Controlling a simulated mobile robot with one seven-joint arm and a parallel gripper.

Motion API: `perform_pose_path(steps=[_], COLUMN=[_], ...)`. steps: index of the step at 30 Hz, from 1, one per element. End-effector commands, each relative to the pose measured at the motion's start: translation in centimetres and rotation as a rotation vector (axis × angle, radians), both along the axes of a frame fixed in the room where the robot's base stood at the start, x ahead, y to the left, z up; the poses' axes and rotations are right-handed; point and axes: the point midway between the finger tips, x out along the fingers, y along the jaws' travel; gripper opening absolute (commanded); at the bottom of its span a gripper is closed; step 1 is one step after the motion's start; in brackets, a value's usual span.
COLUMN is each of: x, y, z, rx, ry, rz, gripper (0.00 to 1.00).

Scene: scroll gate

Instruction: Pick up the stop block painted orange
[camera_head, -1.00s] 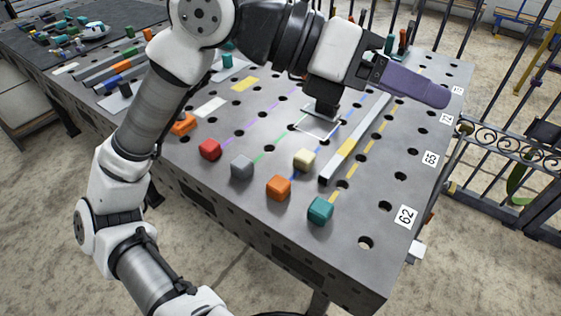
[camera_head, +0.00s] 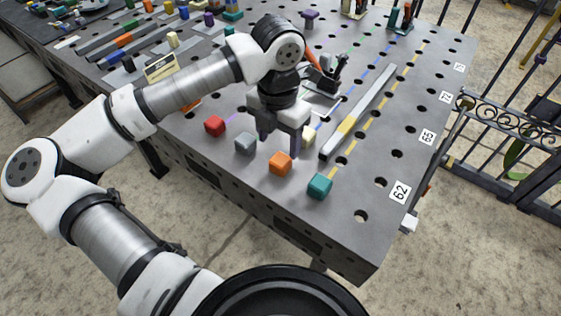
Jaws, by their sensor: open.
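An orange block (camera_head: 280,163) sits on the grey perforated table, in the front row between a grey block (camera_head: 245,143) and a teal block (camera_head: 320,186). My gripper (camera_head: 280,143) points down just behind and above the orange block. Its two fingers are apart, with nothing seen held between them. I cannot tell whether a finger touches the orange block. A cream block (camera_head: 308,137) is close beside the right finger and partly hidden by it. Another orange piece (camera_head: 189,104) farther left is mostly hidden by my arm.
A red block (camera_head: 215,125) stands left of the grey one. A long grey bar with a yellow band (camera_head: 358,112) lies to the right. A dark fixture (camera_head: 325,75) stands behind my gripper. A metal gate (camera_head: 510,125) stands beyond the right edge.

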Motion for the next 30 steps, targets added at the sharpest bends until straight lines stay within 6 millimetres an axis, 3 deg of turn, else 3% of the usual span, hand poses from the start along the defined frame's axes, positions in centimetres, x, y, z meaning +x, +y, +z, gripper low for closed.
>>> perform_pose_path(steps=[7, 15, 23, 30], x=[-0.4, -0.8, -0.8, -0.8], y=[-0.2, -0.5, -0.5, -0.4], z=[-1.7, -5.3, -5.9, -5.8], rx=[-0.003, -0.004, -0.002, -0.002], ry=[0.002, 0.002, -0.001, -0.001], rz=[-0.002, 0.000, -0.001, -0.001], gripper=[0.62, 0.62, 0.62, 0.34])
